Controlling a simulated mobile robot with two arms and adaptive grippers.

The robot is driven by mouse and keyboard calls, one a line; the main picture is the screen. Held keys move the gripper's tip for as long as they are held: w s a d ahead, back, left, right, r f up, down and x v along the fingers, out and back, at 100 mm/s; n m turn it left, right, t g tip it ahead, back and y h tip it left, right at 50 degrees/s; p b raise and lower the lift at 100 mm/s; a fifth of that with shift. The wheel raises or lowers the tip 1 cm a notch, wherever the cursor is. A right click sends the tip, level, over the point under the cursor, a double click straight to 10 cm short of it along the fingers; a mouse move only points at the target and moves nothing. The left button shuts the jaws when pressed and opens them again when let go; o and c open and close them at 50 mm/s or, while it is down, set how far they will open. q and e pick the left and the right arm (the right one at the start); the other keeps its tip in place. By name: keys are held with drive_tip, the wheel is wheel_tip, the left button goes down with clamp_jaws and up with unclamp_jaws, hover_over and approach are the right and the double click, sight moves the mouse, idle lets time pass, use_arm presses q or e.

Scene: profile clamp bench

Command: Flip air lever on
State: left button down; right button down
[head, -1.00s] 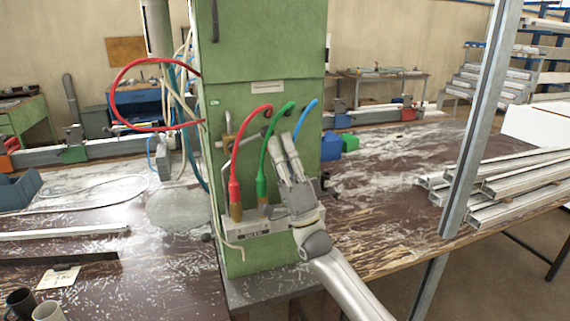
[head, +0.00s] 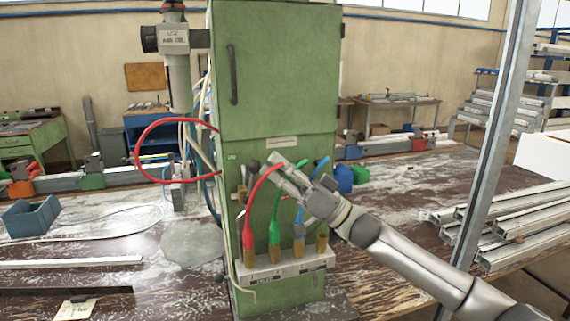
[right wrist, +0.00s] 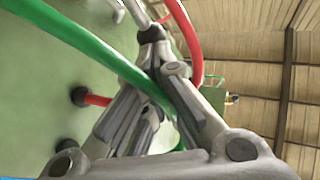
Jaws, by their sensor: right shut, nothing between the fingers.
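The green cabinet (head: 275,65) stands at the middle of the head view. A brass fitting and part of a grey metal lever (head: 241,191) show at the left of its lower face, partly hidden by the red hose (head: 251,205). A dark round knob (head: 253,168) shows just left of my right gripper (head: 272,164). My right gripper is shut and empty, its fingertips close to the knob; I cannot tell whether they touch. In the right wrist view a metal rod with a black end (right wrist: 151,34) lies just beyond the fingers. My left gripper is out of view.
The green hose (head: 276,205) and blue hose (head: 299,213) run down beside my fingers to a grey manifold (head: 285,268). The green hose crosses the fingers in the right wrist view. An upright metal post (head: 490,150) and stacked profiles (head: 515,240) stand at the right.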

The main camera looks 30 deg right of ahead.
drive_tip(key=shift+w+a+r+p, duration=0.15)
drive_tip(key=shift+a+r+p, duration=0.55)
drive_tip(key=shift+a, duration=0.3)
drive_tip(key=shift+f, duration=0.1)
